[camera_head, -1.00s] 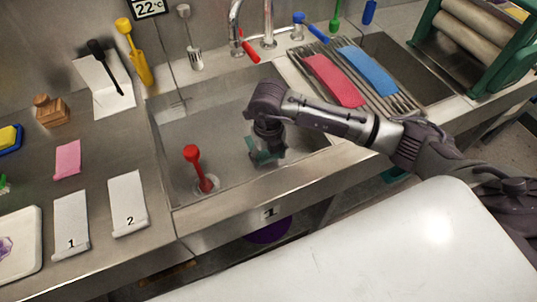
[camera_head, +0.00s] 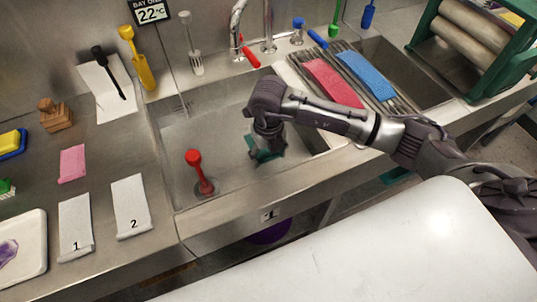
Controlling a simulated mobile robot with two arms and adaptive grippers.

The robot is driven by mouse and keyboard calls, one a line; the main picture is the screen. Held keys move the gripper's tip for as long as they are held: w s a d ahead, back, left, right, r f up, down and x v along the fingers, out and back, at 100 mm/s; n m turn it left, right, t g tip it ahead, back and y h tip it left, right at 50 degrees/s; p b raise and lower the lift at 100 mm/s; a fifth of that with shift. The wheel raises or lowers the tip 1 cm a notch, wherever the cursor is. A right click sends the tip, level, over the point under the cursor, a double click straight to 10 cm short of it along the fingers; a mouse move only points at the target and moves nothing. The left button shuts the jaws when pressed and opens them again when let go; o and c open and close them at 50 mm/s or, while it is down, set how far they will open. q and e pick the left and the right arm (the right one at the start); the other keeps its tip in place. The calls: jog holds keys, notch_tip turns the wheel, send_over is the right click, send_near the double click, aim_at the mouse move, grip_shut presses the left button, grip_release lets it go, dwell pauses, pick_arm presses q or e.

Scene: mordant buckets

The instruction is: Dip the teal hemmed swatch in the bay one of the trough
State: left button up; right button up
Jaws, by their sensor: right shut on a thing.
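The trough's bay one (camera_head: 219,186) is the steel basin in the middle, with a "1" label (camera_head: 270,215) on its front edge. My right gripper (camera_head: 268,148) reaches down into this bay from the right and is shut on the teal swatch (camera_head: 265,156). The swatch is low inside the basin, partly hidden by the gripper. I cannot tell how much of it is under the liquid or whether it touches the bottom. My left gripper is not in view.
A red-handled plug (camera_head: 201,173) stands in the bay's front left. A rack (camera_head: 400,97) with a red cloth (camera_head: 334,82) and a blue cloth (camera_head: 366,74) lies to the right. Labelled white cloths (camera_head: 76,226) and a pink cloth (camera_head: 72,163) lie on the left counter.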

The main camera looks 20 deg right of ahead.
jog(key=shift+r+p, duration=2.4)
jog(key=shift+r, duration=1.65)
jog(key=shift+r+p, duration=1.55)
jog(key=shift+r, duration=0.9)
